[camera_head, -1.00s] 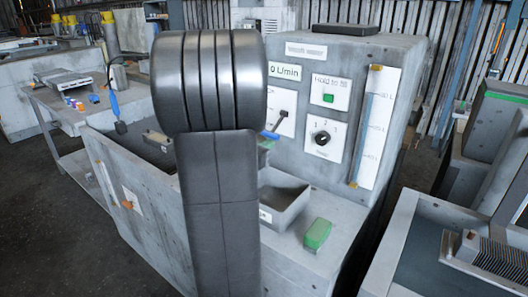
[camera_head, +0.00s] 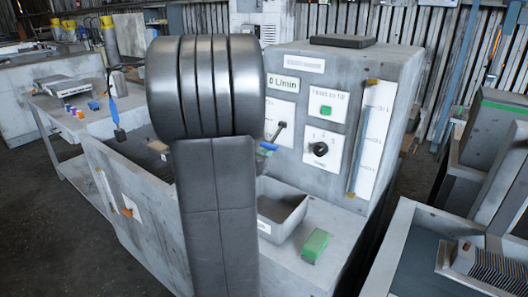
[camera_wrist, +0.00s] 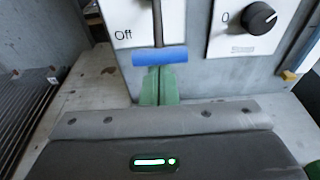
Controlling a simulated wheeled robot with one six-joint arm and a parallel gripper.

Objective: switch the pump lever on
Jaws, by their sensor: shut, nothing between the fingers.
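The pump lever has a dark stem (camera_head: 279,131) and a blue grip (camera_wrist: 160,55). It stands on a white plate (camera_wrist: 125,40) marked "Off" at the left in the wrist view. The grip lies level across the lower part of the plate, and its blue end also shows in the head view (camera_head: 268,146). My gripper (camera_wrist: 158,72) has green fingers, shut together and empty, right under the middle of the blue grip. I cannot tell whether the fingertips touch it. In the head view my arm hides most of the gripper.
The grey pump console carries a display (camera_head: 283,84) reading 0 L/min, a green button (camera_head: 325,110) and a black knob (camera_head: 320,149), which shows close right of the lever in the wrist view (camera_wrist: 259,18). An open bin (camera_head: 283,212) and a green block (camera_head: 315,246) sit below.

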